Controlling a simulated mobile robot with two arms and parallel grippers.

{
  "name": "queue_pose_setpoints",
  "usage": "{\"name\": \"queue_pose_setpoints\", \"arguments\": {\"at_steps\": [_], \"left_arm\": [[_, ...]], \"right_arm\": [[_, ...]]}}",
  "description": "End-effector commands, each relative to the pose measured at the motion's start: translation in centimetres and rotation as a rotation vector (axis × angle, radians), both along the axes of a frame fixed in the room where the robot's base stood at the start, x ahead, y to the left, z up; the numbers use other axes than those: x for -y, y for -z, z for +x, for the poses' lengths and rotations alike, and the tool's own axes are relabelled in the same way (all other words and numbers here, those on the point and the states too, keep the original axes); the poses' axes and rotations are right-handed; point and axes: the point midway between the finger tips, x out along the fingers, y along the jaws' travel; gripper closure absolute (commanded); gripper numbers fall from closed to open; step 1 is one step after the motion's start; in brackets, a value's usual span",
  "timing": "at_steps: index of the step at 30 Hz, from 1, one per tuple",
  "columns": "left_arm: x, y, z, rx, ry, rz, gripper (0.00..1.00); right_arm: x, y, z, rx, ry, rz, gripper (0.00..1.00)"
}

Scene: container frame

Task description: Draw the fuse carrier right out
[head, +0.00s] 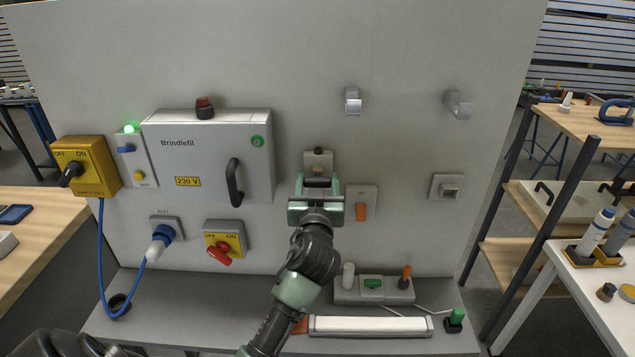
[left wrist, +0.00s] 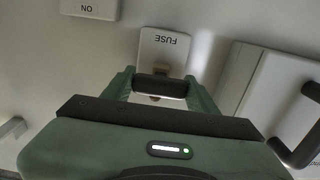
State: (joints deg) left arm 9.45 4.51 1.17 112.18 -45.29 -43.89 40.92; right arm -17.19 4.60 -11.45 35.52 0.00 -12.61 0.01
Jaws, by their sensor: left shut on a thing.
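The fuse holder (head: 318,158) is a small grey plate on the upright panel, right of the grey cabinet; a small brownish part shows near its top. My left gripper (head: 317,184) is in front of the holder. It is shut on the dark handle bar of the fuse carrier (left wrist: 160,87), with one green finger at each side. The carrier's inner part is mostly hidden, so I cannot tell how deep it sits. My right gripper is not in view.
The grey cabinet (head: 207,160) with a black handle (head: 235,182) is left of the gripper. Below, a shelf bears a grey block (head: 347,297) and a white tube lamp (head: 370,326). The panel above is mostly bare.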

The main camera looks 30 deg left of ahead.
Motion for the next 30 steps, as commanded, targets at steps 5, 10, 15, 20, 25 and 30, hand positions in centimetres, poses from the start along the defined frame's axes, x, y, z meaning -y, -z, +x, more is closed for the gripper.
{"name": "queue_pose_setpoints", "arguments": {"at_steps": [5, 10, 15, 20, 25, 30], "left_arm": [[0.7, 0.3, -1.2, -0.003, -0.001, -0.002, 1.0], [0.7, 0.3, -1.1, -0.005, 0.0, -0.001, 1.0], [0.7, 0.2, -1.1, -0.004, 0.0, 0.0, 0.2], [0.7, 0.1, -1.1, -0.003, 0.0, -0.001, 0.2], [1.0, 0.3, -1.5, -0.001, 0.001, -0.002, 0.2], [2.3, 0.5, -3.7, 0.0, 0.001, -0.004, 0.2]], "right_arm": [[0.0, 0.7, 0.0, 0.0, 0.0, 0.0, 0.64], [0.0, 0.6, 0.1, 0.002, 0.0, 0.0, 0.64], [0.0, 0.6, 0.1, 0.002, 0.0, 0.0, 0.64], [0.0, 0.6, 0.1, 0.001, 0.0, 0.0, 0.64], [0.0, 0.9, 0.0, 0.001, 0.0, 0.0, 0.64], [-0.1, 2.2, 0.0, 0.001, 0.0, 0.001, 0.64]]}}
